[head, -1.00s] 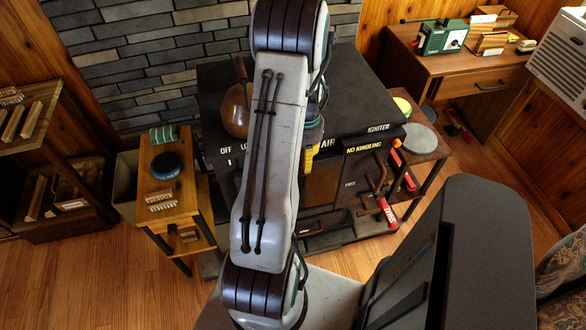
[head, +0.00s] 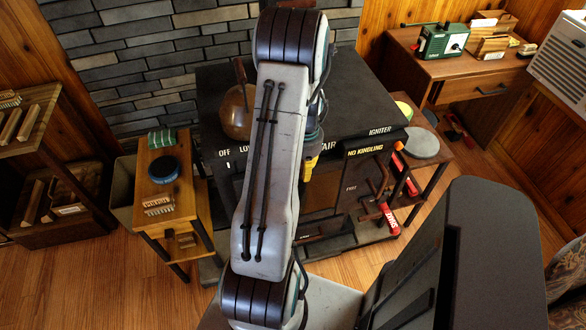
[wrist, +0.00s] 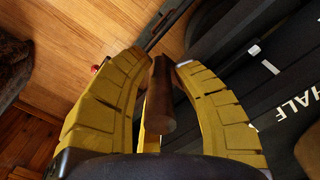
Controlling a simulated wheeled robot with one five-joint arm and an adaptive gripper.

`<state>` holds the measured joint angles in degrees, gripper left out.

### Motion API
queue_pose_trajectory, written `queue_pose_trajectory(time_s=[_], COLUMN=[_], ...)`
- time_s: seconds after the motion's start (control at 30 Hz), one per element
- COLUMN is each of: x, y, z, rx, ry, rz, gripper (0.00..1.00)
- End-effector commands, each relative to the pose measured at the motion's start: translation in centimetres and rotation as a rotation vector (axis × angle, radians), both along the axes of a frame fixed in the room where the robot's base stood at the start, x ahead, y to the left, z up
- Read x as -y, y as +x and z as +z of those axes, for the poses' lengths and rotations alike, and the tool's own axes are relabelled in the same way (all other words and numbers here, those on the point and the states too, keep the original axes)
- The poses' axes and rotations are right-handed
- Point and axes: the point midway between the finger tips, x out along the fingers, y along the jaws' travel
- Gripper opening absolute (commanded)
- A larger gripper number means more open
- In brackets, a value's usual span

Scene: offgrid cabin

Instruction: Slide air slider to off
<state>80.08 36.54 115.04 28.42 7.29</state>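The air slider's label strip runs along the top front edge of the black stove (head: 350,90), with OFF at the left and AIR partly covered by my arm. In the wrist view, a brown wooden handle (wrist: 161,100), seemingly the air slider's, stands between the two yellow fingers of my gripper (wrist: 163,62). The fingertips come close on both sides of its far end; whether they press on it is unclear. The word HALF and white marks show on the dark panel (wrist: 285,60) to the right. In the head view my gripper (head: 310,162) is mostly hidden behind my arm.
A NO KINDLING panel (head: 365,150) and red-handled tools (head: 388,215) are at the stove's right. A small wooden table (head: 172,205) stands left of it. A round amber vessel (head: 237,112) sits on the stove top. Wooden floor shows at the left.

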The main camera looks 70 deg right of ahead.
Motion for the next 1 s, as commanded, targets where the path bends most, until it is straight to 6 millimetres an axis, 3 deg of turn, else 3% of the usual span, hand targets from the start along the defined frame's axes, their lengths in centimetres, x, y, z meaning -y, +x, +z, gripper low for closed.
queue_pose_trajectory(time_s=[0.3, 1.0], x=[0.0, -1.0], y=[0.0, 1.2], z=[0.0, -0.2], rx=[0.000, -0.001], ry=[0.000, 0.003], rz=[0.000, 0.002], gripper=[0.00, 0.00])
